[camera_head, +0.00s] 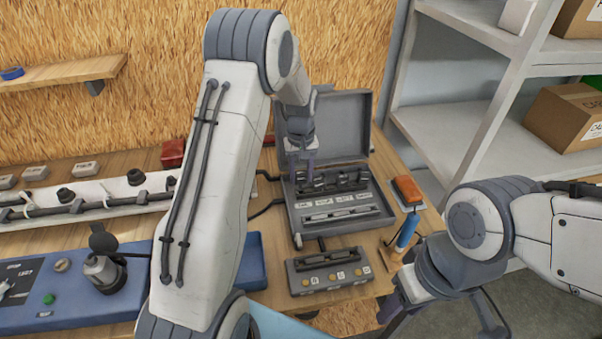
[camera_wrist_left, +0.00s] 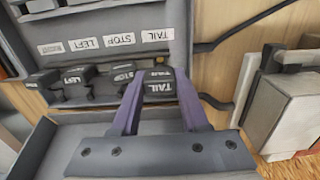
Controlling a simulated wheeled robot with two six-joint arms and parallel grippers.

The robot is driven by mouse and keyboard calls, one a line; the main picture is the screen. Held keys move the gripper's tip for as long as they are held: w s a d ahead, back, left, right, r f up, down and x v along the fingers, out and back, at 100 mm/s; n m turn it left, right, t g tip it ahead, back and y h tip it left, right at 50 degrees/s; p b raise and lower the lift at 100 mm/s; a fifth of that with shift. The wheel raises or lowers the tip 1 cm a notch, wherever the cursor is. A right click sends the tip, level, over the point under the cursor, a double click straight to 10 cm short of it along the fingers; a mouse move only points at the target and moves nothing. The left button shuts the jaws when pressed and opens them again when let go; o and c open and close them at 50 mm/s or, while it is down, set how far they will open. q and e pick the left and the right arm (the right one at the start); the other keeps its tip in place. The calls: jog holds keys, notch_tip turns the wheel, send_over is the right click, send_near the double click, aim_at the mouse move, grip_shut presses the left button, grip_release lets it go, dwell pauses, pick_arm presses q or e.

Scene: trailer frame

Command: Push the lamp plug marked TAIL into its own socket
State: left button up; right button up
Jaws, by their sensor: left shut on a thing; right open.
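My left gripper (camera_head: 303,180) reaches down into the open grey case (camera_head: 296,215). In the left wrist view its purple fingers (camera_wrist_left: 158,95) are shut on the black plug marked TAIL (camera_wrist_left: 158,87), with the lettering facing the camera. Beside it in a row are black plugs marked STOP (camera_wrist_left: 124,75) and LEFT (camera_wrist_left: 77,80), and another (camera_wrist_left: 42,82) whose mark I cannot read. White labels, including TAIL (camera_wrist_left: 155,35), STOP and LEFT, lie on the panel facing the row. I cannot make out the TAIL socket opening. My right gripper (camera_head: 442,318) is open, low at the right, partly hidden.
A grey block with yellowish round fittings (camera_head: 331,273) sits in front of the case. An orange block (camera_head: 407,189) and a blue-handled tool (camera_head: 407,232) lie right of it. Grey shelving (camera_head: 455,90) stands at the right. Cables run left of the case.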

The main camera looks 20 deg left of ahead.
aim_at(301, 182)
pick_arm(q)
jog(key=shift+f, duration=0.25)
jog(key=shift+f+b, duration=0.3)
jog(key=shift+f, duration=0.15)
dwell(0.5)
jog(key=shift+f, duration=0.6)
jog(key=shift+f+b, duration=0.5)
jog(key=shift+b, duration=0.05)
dwell(0.3)
jog(key=o, duration=0.9)
